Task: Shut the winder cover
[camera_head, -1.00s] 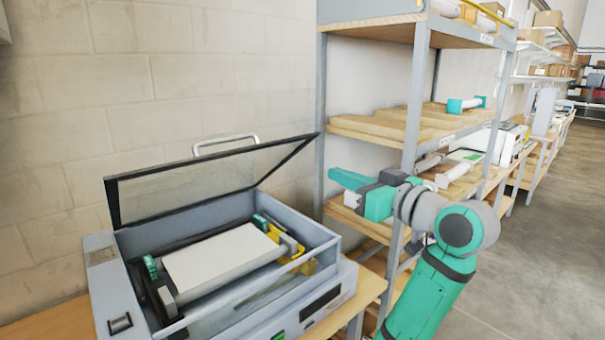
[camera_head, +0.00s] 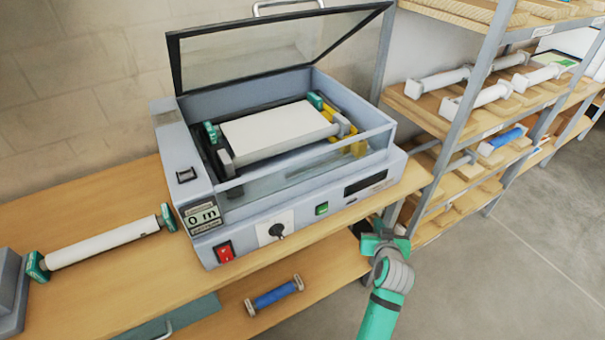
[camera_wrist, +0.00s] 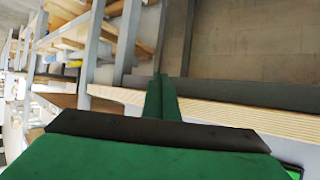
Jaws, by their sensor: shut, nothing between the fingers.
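The winder cover (camera_head: 278,50) is a clear panel in a dark frame with a metal handle (camera_head: 288,7) along its top edge. It stands raised and tilted back from the rear of the grey winder (camera_head: 290,232). The open bay below it holds a white roll (camera_head: 278,132) between green end pieces. My gripper (camera_head: 385,238) is in front of the winder's right corner, low and close to the table's front edge, apart from the cover. In the wrist view its green fingers (camera_wrist: 161,100) are together with nothing between them. The cover does not show clearly in the wrist view.
A white roll (camera_head: 103,243) with green ends lies on the wooden table (camera_head: 85,290) left of the winder. A blue roll (camera_head: 274,292) lies on the shelf below. A metal rack (camera_head: 470,85) with several rolls stands close on the right. Open floor (camera_head: 540,250) lies at front right.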

